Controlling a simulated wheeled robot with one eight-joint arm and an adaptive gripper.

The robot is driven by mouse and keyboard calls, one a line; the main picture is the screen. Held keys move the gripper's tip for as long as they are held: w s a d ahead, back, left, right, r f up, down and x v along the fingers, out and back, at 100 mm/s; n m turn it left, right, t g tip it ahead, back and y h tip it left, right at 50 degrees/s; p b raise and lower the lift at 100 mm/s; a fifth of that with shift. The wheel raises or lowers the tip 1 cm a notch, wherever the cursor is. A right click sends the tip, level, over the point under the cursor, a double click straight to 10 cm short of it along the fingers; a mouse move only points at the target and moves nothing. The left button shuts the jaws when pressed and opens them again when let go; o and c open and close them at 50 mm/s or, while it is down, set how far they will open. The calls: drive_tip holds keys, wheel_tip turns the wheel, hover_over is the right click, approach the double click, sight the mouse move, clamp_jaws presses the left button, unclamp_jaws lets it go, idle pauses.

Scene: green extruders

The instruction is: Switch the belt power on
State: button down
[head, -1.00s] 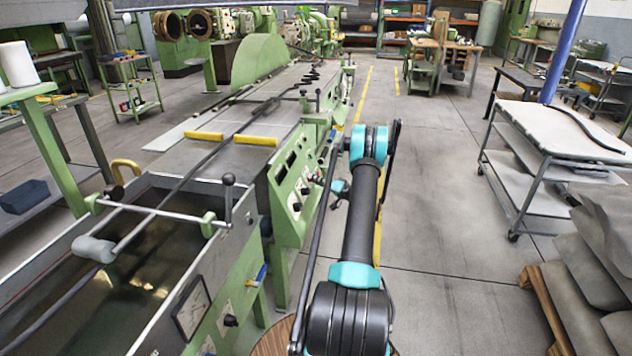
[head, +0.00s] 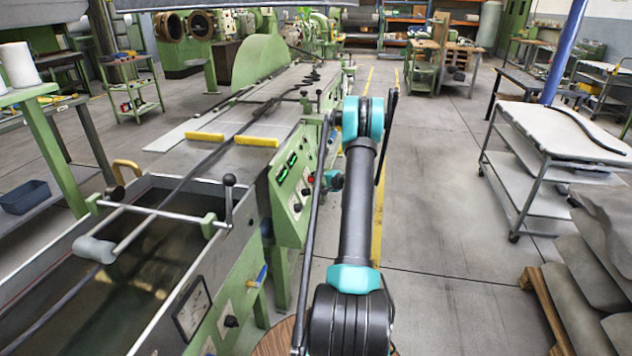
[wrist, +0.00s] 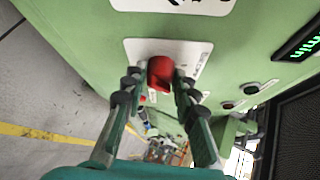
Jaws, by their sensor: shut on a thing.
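In the wrist view, a red knob (wrist: 160,72) sits on a white label plate (wrist: 196,54) on the green machine panel. My gripper (wrist: 158,82) has its two dark-green fingers on either side of the knob and is shut on it. The fingertips partly cover the plate and the knob's sides. A green-lit display (wrist: 302,44) shows at the right of the wrist view. In the head view, the control panel (head: 291,190) is on the side of the long green machine, with lit green displays (head: 288,163). My gripper is small and partly hidden there.
An open trough (head: 100,260) with a crossbar and lever is at the near left. A grey cart (head: 560,135) and stacked sheets on a pallet (head: 590,270) stand at the right. The aisle (head: 440,210) between is clear.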

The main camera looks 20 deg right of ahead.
drive_tip(key=shift+r+m+g+h, duration=0.15)
drive_tip(key=shift+m+g+h, duration=0.15)
drive_tip(key=shift+m+g, duration=0.7)
drive_tip(key=shift+m, duration=0.4)
drive_tip(key=c, duration=1.2)
unclamp_jaws()
drive_tip(key=v, duration=1.2)
drive_tip(key=shift+a, duration=0.15)
